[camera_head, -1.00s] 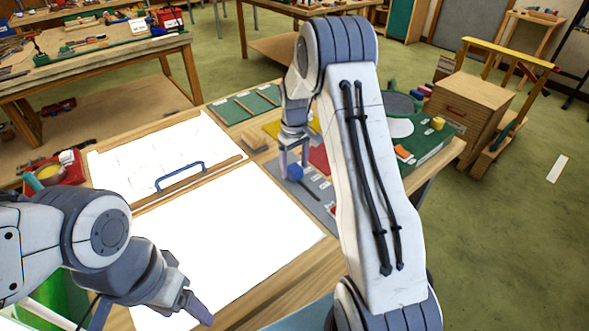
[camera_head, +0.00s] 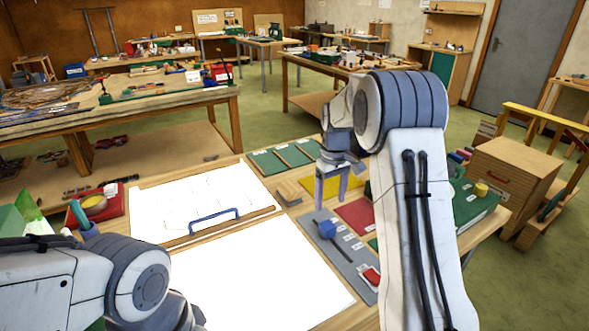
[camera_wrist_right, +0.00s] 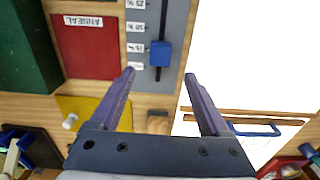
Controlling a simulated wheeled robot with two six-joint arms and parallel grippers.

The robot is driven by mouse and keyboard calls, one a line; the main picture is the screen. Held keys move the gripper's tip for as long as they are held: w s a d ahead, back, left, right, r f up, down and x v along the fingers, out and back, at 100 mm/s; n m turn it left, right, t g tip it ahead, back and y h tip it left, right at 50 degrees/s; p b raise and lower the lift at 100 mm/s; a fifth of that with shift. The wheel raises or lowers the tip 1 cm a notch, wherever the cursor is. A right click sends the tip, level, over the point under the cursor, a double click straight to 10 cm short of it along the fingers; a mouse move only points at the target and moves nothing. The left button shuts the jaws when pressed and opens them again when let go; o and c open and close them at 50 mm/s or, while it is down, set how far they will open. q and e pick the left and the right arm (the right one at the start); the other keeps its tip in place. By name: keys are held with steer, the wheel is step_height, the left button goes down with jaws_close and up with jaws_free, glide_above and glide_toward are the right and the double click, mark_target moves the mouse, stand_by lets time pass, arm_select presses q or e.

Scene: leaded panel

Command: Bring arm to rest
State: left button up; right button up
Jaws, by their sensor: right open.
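My right gripper (camera_head: 331,203) is open and empty, pointing down above the grey slider panel (camera_head: 352,262) on the workbench. The blue slider knob (camera_head: 327,229) sits in the panel's dark slot, just below the fingertips in the head view and apart from them. In the right wrist view, the open fingers (camera_wrist_right: 160,76) show nothing between them, and the blue knob (camera_wrist_right: 161,54) lies beyond their tips. My left arm (camera_head: 100,285) enters at lower left; its gripper is outside the frame.
White sheets (camera_head: 250,275) cover the bench's left part, with a blue handle (camera_head: 213,216) on a wooden bar. A red tray (camera_head: 100,208) is at left. Red pad (camera_head: 357,216), yellow pad (camera_head: 318,184) and green case (camera_head: 478,205) lie around the right arm.

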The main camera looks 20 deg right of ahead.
steer(key=shift+a, duration=0.1)
steer(key=s+a+r+n, duration=0.1)
steer(key=s+a+r, duration=0.1)
steer(key=s+a, duration=0.6)
steer(key=s+a+r+n, duration=0.2)
steer(key=s+a+r, duration=0.15)
steer(key=a, duration=0.75)
steer(key=s+a+f+n, duration=0.1)
steer(key=s+a, duration=0.2)
steer(key=s, duration=0.7)
steer(key=s+a+f+n+y, duration=0.1)
steer(key=s+a, duration=0.2)
steer(key=s, duration=0.8)
steer(key=shift+s+f, duration=0.15)
steer(key=shift+f, duration=0.15)
arm_select(q)
steer(key=shift+c, duration=0.3)
arm_select(e)
steer(key=shift+c, duration=0.3)
